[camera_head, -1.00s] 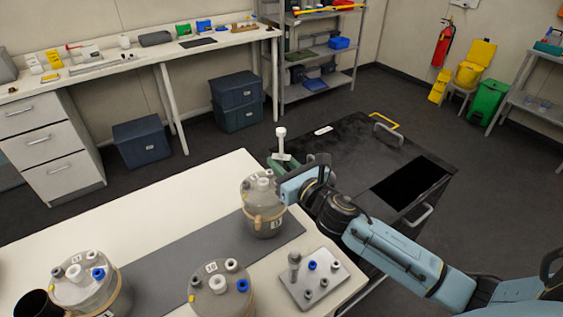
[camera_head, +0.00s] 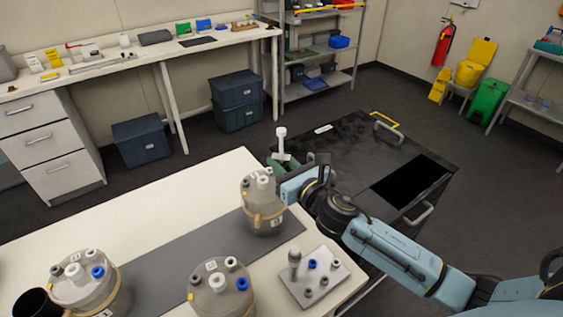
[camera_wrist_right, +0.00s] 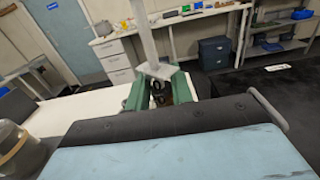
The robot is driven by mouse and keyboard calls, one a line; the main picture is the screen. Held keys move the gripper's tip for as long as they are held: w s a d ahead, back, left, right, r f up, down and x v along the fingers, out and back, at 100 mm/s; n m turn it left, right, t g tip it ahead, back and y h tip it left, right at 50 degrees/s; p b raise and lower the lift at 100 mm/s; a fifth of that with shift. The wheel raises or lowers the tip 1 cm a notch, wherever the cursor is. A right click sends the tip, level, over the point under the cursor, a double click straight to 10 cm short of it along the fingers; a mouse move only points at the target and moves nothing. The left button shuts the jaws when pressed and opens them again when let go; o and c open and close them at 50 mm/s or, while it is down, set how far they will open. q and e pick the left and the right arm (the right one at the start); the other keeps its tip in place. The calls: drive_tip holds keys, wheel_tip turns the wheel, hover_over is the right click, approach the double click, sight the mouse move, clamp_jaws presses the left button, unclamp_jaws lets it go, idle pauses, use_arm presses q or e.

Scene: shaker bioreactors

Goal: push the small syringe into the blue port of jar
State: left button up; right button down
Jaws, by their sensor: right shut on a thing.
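My right gripper (camera_head: 282,164) has green fingers shut on the small syringe (camera_head: 281,134), a pale upright piece with a wide flange. In the right wrist view the syringe (camera_wrist_right: 147,35) rises from between the fingers (camera_wrist_right: 158,92). The gripper is behind and to the right of the far jar (camera_head: 264,212), apart from its lid; I cannot make out a blue port there. The left front jar (camera_head: 85,300) has a blue port (camera_head: 97,272) on its lid. The middle front jar (camera_head: 218,300) has a blue port (camera_head: 242,284) too.
The jars stand on a white table (camera_head: 150,210) with a grey mat (camera_head: 165,262). A metal plate (camera_head: 329,287) with several pegs, one with a blue top, sits at the table's right corner. A black cart (camera_head: 350,150) stands behind my right arm. The table's far left is clear.

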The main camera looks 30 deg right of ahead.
drive_tip(key=shift+f, duration=0.1)
drive_tip(key=c, duration=1.1)
unclamp_jaws()
drive_tip(key=shift+c, duration=0.2)
drive_tip(key=s+d+b, duration=0.2)
drive_tip(key=s, duration=1.1)
drive_tip(key=shift+s, duration=0.1)
